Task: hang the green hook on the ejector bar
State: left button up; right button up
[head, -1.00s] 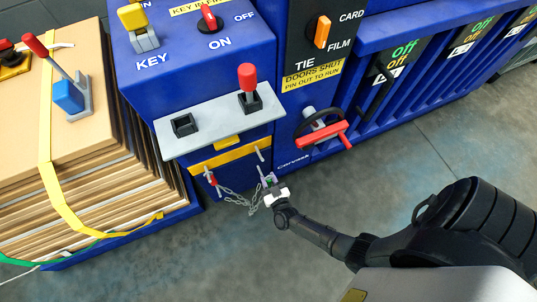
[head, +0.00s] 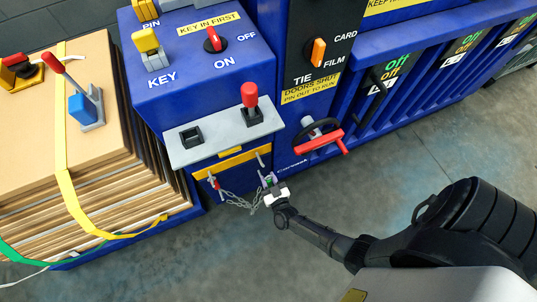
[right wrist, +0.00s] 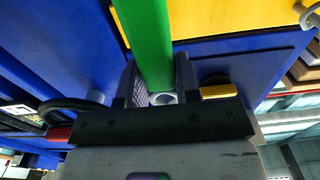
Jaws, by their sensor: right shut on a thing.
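The green hook (right wrist: 150,45) shows in the right wrist view as a green bar standing up between my fingers. Its upper end runs out of the picture. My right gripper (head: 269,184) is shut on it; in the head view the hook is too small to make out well. A yellow bar, which looks like the ejector bar (head: 232,162), crosses the blue machine front below a grey shelf. The gripper is below and right of the bar's right end, apart from it in the picture. In the right wrist view a yellow surface (right wrist: 240,18) lies behind the green bar. My left gripper is not in view.
A chain (head: 238,201) runs from a red piece (head: 214,183) near the bar's left end toward my right gripper. The grey shelf (head: 222,138) juts out above. A black handwheel with a red handle (head: 318,142) is at right. Strapped cardboard (head: 110,190) stands at left.

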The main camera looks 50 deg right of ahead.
dwell(0.6)
jog(key=shift+w+d, duration=0.1)
jog(key=shift+w, duration=0.1)
jog(key=shift+b+x, duration=0.45)
jog(key=shift+x, duration=1.6)
jog(key=shift+w+f, duration=0.1)
jog(key=shift+f, duration=0.05)
